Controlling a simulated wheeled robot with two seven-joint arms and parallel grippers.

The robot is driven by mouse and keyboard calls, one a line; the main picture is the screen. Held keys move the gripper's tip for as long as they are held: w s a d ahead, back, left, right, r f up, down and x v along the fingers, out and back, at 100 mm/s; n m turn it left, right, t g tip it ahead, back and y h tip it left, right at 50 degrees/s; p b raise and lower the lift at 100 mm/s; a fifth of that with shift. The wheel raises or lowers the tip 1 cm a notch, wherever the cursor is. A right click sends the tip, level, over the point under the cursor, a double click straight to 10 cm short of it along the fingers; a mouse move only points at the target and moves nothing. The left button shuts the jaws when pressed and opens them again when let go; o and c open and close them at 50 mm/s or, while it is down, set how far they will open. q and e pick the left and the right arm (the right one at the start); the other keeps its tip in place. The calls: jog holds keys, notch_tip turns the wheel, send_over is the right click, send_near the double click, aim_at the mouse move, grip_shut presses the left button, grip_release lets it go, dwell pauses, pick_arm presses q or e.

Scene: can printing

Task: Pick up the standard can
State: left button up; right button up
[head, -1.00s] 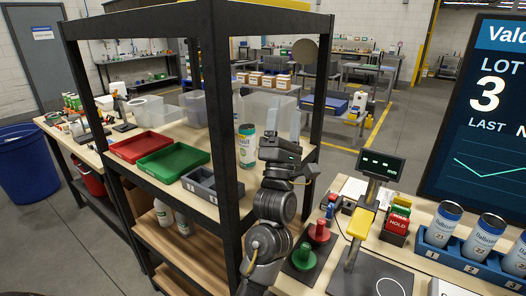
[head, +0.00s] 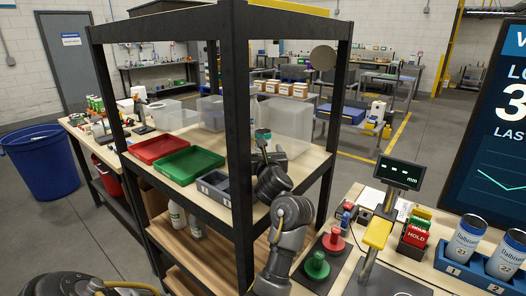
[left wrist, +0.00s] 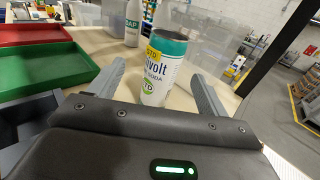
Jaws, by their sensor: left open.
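A white can with a teal top band and a yellow and green label (left wrist: 163,72) stands upright on the wooden shelf. In the left wrist view it is between the two grey fingers of my left gripper (left wrist: 158,74), with a gap on each side. The gripper is open and holds nothing. In the head view my left gripper (head: 271,157) is over the shelf at the can, and only the can's teal top (head: 262,134) shows clearly above it. My right gripper is not in view.
Black shelf posts (head: 238,150) stand close to the arm. A red tray (head: 160,149), a green tray (head: 190,166) and a grey bin (head: 213,186) are left of the can, clear bins (head: 284,121) behind it. A white bottle (left wrist: 133,22) stands behind the can.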

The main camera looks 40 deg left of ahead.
pick_arm(q)
jog(key=p+x, duration=0.2)
jog(key=x, duration=0.4)
jog(key=shift+w+f, duration=0.25)
jog(key=shift+w, duration=0.1)
jog(key=shift+d, duration=0.2)
jog(key=shift+c, duration=0.7)
jog(key=c, duration=0.9)
